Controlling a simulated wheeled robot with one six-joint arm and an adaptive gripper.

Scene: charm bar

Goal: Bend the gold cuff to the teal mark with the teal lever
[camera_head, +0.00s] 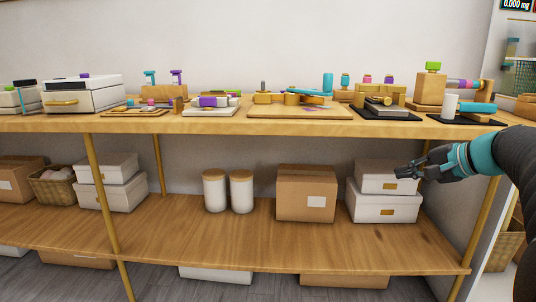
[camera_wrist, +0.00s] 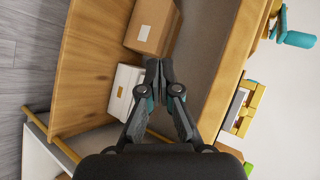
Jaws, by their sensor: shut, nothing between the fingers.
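A wooden board with gold-coloured blocks and a teal lever (camera_head: 327,84) stands on the bench top near the middle of the head view. Which part is the gold cuff, and where the teal mark is, I cannot tell at this size. My gripper (camera_head: 402,172) is below the bench top's front edge at the right, apart from the bench things. In the wrist view my gripper (camera_wrist: 158,64) has its fingertips together with nothing between them. A teal part (camera_wrist: 297,39) shows at the upper right of the wrist view.
The bench top (camera_head: 200,126) carries several fixtures, including a black-based one (camera_head: 388,115) and a white box (camera_head: 82,95). The lower shelf (camera_head: 240,228) holds a cardboard box (camera_head: 306,193), white boxes (camera_head: 385,206) and canisters (camera_head: 241,192). A gold post (camera_head: 103,195) stands at the left.

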